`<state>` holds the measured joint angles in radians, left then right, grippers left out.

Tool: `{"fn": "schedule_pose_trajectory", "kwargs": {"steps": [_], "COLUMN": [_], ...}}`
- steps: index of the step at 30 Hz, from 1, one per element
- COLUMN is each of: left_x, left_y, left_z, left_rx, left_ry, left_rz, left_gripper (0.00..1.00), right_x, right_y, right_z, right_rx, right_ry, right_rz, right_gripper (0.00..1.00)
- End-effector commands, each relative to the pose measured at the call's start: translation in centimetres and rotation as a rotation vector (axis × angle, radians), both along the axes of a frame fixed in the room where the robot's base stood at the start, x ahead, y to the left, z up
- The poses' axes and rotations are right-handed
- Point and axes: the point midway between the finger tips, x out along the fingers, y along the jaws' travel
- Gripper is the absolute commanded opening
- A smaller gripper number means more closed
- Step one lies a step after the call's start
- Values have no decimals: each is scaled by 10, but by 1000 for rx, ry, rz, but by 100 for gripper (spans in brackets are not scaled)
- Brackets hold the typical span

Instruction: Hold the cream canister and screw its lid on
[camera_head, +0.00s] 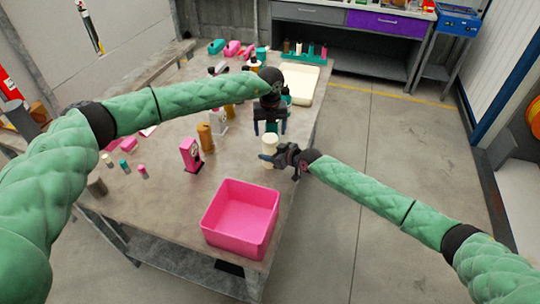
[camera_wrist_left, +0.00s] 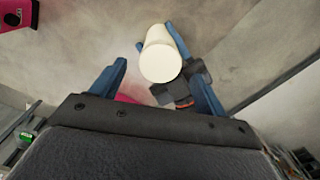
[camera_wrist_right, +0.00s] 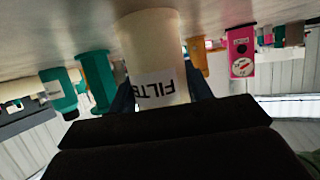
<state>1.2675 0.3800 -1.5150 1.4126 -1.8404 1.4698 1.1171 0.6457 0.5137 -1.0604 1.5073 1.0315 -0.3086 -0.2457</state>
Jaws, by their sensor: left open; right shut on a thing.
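The cream canister (camera_head: 270,148) stands upright near the table's right edge, with a FILTER-like label partly readable in the right wrist view (camera_wrist_right: 158,60). My right gripper (camera_head: 272,158) is shut on its body from the right side. My left gripper (camera_head: 270,128) is open, pointing down just above the canister. In the left wrist view the canister's smooth, closed round top (camera_wrist_left: 161,63) lies between and slightly beyond the open fingers. The top looks covered by a cream lid, but I cannot tell how tightly it sits.
A pink open bin (camera_head: 240,215) stands at the table's front. A pink box-like pump (camera_head: 190,155) and an orange bottle (camera_head: 205,137) stand left of the canister. A cream tray (camera_head: 301,88) and several small items are farther back. The table's right edge is close.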

Motion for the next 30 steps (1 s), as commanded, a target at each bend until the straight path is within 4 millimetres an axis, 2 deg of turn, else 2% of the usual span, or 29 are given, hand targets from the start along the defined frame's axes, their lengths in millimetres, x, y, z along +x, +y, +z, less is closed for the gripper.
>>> {"fn": "schedule_pose_trajectory", "kwargs": {"steps": [3,9,13,14,23,26,30], "left_x": [0,0,0,0,0,0,0], "left_y": [0,0,0,0,0,0,0], "left_z": [7,7,7,7,10,19,43], "left_rx": [0,0,0,0,0,1,0], "left_ry": [1,1,1,1,0,0,-2], "left_rz": [0,0,0,0,0,0,-1], "left_gripper": [74,74,98,100,100,100,100], "right_x": [0,0,0,0,0,0,0], "right_y": [0,0,0,0,0,0,0], "right_z": [0,0,0,0,0,0,0], "right_rx": [0,0,0,0,0,0,0], "right_ry": [0,0,0,0,0,0,0], "right_rz": [0,0,0,0,0,0,0], "right_gripper": [0,0,0,0,0,0,0]}}
